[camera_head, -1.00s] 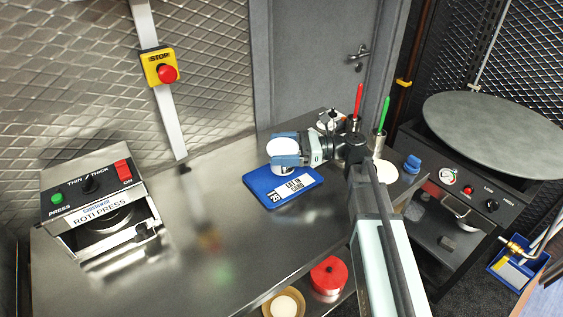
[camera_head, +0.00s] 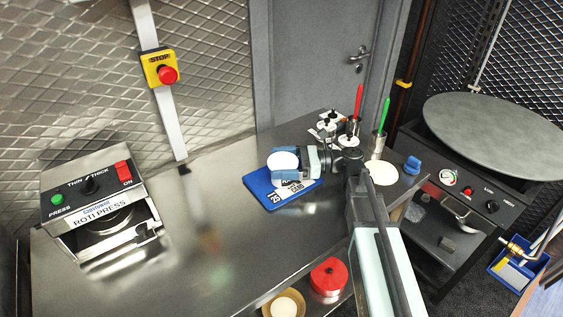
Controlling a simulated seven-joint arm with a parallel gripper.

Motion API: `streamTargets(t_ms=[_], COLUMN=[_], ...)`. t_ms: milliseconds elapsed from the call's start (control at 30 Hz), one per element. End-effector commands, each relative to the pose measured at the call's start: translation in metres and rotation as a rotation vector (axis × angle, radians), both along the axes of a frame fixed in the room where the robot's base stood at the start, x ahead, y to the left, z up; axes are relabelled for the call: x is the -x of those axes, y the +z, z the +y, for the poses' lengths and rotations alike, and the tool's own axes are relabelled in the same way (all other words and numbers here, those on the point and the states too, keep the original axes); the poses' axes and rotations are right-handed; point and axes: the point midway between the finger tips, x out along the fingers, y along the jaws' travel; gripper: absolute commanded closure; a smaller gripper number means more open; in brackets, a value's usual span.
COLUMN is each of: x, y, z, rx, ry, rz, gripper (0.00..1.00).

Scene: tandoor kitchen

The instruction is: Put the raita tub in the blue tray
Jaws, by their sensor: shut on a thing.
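The blue tray (camera_head: 256,183) lies flat on the steel counter, with a white printed label partly hidden by my gripper. My gripper (camera_head: 281,168) is low over the tray, its blue fingers shut on a white round tub (camera_head: 283,160), which I take as the raita tub. The tub is over the back part of the tray. I cannot tell whether its base touches the tray.
Several small white-lidded pots (camera_head: 325,130) and holders with a red-handled (camera_head: 359,100) and a green-handled tool (camera_head: 385,115) stand behind my gripper. A roti press (camera_head: 105,200) stands at left. The counter (camera_head: 190,230) between press and tray is clear.

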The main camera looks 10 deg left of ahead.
Motion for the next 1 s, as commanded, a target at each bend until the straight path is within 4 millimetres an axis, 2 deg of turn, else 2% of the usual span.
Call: streamTargets(t_ms=[100, 467, 667, 1000], x=[0.0, -0.001, -0.006, -0.018], y=[-0.001, 0.003, 0.003, 0.003], z=[0.0, -0.002, -0.027, -0.084], rx=[0.0, 0.0, 0.0, 0.0], ry=[0.0, -0.001, -0.003, -0.002], rz=[0.0, 0.0, 0.0, 0.0], gripper=[0.0, 0.0, 0.0, 0.0])
